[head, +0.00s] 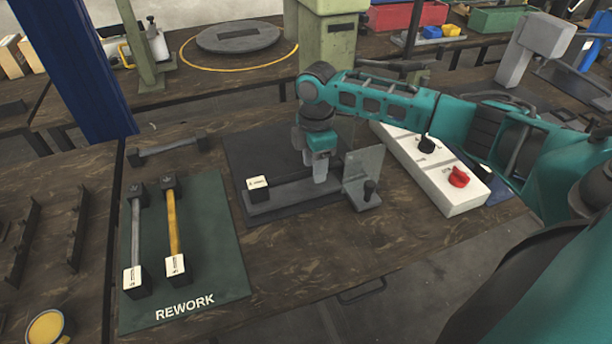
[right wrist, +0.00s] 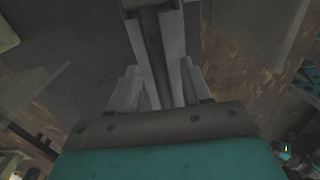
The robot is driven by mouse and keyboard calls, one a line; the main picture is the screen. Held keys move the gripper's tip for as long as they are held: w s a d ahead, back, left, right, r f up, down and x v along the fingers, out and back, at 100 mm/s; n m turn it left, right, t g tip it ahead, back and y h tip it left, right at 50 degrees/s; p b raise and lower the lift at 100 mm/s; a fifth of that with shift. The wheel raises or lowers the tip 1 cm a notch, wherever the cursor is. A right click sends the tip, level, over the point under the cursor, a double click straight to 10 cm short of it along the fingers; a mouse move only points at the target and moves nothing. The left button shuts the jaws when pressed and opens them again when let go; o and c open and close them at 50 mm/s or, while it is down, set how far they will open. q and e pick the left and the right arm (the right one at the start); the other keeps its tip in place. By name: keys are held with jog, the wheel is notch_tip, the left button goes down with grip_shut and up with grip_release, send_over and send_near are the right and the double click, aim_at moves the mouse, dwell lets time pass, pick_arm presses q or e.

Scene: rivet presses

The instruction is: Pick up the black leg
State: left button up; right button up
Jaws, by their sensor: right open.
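A black leg (head: 295,178) with a white-labelled end block (head: 257,184) lies in a grey fixture (head: 290,198) on a dark mat. My right gripper (head: 320,172) points down over the leg, near its right end by the upright grey plate (head: 364,170). In the right wrist view its two pale fingers (right wrist: 160,90) stand apart, with the dark bar of the leg (right wrist: 152,45) running between them. The gripper hides part of the leg; contact cannot be told. My left gripper is out of view.
A green REWORK mat (head: 217,270) at left holds a grey leg (head: 134,235) and a yellow leg (head: 173,225). A dark bar (head: 168,149) lies behind it. A white control box (head: 435,175) with black and red knobs stands right of the fixture. The table front is clear.

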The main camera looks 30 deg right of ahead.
jog(key=shift+f, duration=0.75)
jog(key=shift+c, duration=0.5)
grip_shut()
